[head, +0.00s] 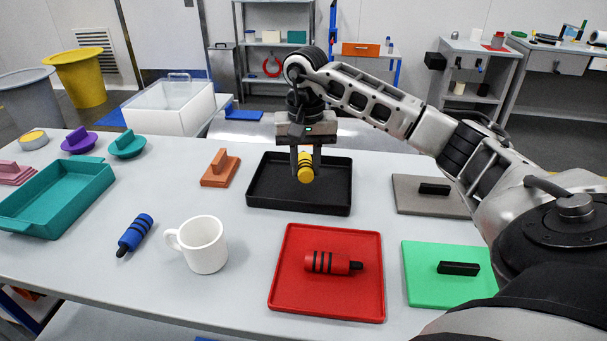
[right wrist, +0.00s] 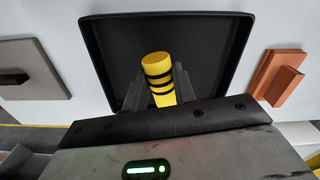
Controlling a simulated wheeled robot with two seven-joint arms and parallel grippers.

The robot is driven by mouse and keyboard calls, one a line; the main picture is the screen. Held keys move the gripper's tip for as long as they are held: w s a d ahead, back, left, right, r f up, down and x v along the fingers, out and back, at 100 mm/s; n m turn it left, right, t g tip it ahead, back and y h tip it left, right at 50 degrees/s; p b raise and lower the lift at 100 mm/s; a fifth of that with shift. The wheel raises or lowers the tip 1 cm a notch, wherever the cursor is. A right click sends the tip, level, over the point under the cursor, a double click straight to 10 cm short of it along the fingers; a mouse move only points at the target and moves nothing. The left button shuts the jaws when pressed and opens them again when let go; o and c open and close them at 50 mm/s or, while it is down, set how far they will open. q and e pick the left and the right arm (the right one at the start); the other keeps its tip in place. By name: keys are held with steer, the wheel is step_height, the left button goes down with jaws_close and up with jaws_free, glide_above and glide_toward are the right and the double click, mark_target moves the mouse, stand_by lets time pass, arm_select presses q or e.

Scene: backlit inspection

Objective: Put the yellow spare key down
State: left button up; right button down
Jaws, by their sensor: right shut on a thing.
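The yellow spare key (head: 305,174) is a short yellow cylinder with black bands. My right gripper (head: 305,165) is shut on it, over the black tray (head: 297,207). In the right wrist view the yellow key (right wrist: 156,66) stands out between the two fingers (right wrist: 160,85), with the black tray (right wrist: 225,70) behind it. I cannot tell whether the key touches the tray floor. The fingers hide part of the key. My left gripper is not in view.
A red tray (head: 292,290) holds a red banded cylinder (head: 325,263). An orange handled block (head: 219,170) sits left of the black tray; grey (head: 415,203) and green (head: 425,290) plates lie right.

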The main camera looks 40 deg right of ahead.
mark_target(303, 163)
steer(key=shift+w+f, duration=0.2)
steer(key=shift+f, duration=0.05)
steer(key=shift+w+f, duration=0.1)
steer(key=shift+f, duration=1.5)
steer(key=shift+f, duration=0.15)
steer(key=c, duration=1.1)
jaws_free()
step_height(303, 163, up, 12)
steer(key=shift+r+p, duration=0.15)
steer(key=shift+p, duration=0.2)
